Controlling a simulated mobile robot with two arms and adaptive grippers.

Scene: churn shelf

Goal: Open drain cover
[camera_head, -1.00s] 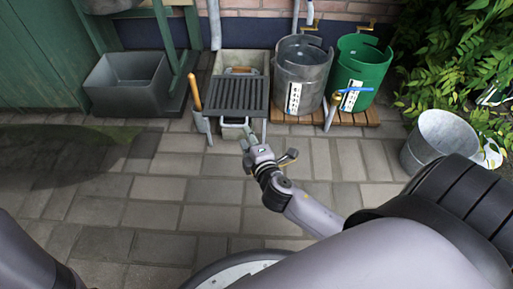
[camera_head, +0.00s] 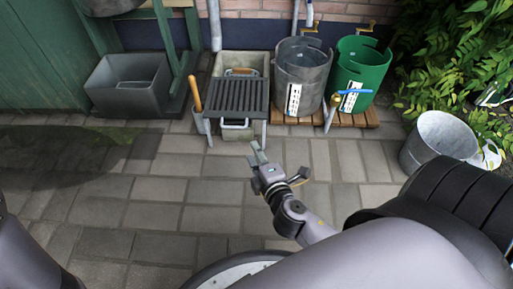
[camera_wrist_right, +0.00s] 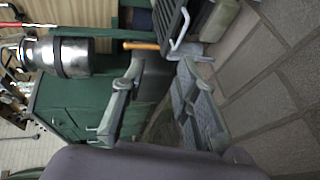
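The drain cover is a dark slatted grate (camera_head: 238,95) lying across the front of a stone basin (camera_head: 240,62). A pale metal loop handle (camera_head: 235,123) shows at its front edge. My right gripper (camera_head: 257,153) is in front of and below the handle, apart from it. In the right wrist view my right gripper (camera_wrist_right: 160,72) has its fingers spread with nothing between them. The grate (camera_wrist_right: 175,18) and its handle (camera_wrist_right: 182,30) show there beyond the fingertips. My left gripper is outside the views; only part of my left arm shows at lower left.
A wooden-handled tool (camera_head: 196,98) stands at the grate's left front corner. A grey trough (camera_head: 128,84) is further left. A metal churn (camera_head: 303,76) and a green bucket (camera_head: 361,72) stand on slats at right, with a metal bucket (camera_head: 438,140) nearer. The paving in front is clear.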

